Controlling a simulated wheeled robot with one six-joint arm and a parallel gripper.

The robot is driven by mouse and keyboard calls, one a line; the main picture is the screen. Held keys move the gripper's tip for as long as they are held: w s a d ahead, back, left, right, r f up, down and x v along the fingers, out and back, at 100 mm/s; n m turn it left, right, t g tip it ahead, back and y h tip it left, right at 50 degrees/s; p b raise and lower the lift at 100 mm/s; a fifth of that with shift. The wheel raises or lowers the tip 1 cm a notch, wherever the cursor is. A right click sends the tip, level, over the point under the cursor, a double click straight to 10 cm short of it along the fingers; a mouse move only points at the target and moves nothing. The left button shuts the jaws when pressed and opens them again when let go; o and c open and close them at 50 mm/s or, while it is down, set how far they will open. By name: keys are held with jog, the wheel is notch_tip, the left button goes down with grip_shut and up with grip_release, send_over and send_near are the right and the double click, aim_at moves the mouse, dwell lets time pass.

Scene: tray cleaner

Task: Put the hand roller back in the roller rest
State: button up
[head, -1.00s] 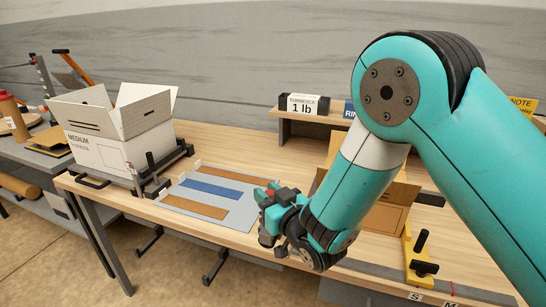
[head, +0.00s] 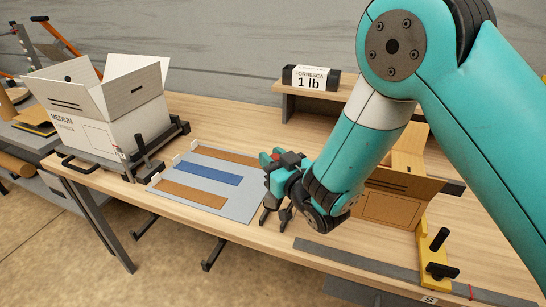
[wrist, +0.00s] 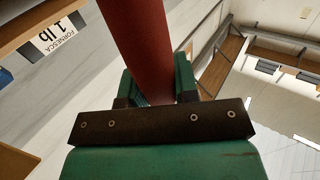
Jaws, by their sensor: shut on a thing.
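My gripper (head: 273,168) is above the front part of the table, beside the right edge of the grey mat. In the wrist view its green fingers (wrist: 160,85) are shut on a dark red round bar, the hand roller (wrist: 142,40), which runs from between them up out of the picture. In the head view the gripper hides most of the roller. Dark thin prongs (head: 268,213) show just below the gripper at the table's front. I cannot tell whether they belong to the roller rest or the roller. No roller rest shows clearly.
A grey mat (head: 225,204) with brown and blue strips lies left of my gripper. An open white box (head: 82,137) stands farther left. A brown carton (head: 392,207) and yellow fixture (head: 423,262) are right. A raised shelf (head: 287,112) holds a 1 lb block (head: 311,79).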

jog(key=shift+f+b, duration=3.15)
jog(key=shift+f, duration=0.1)
jog(key=shift+s+f, duration=0.1)
jog(key=shift+f, duration=0.1)
jog(key=o, duration=1)
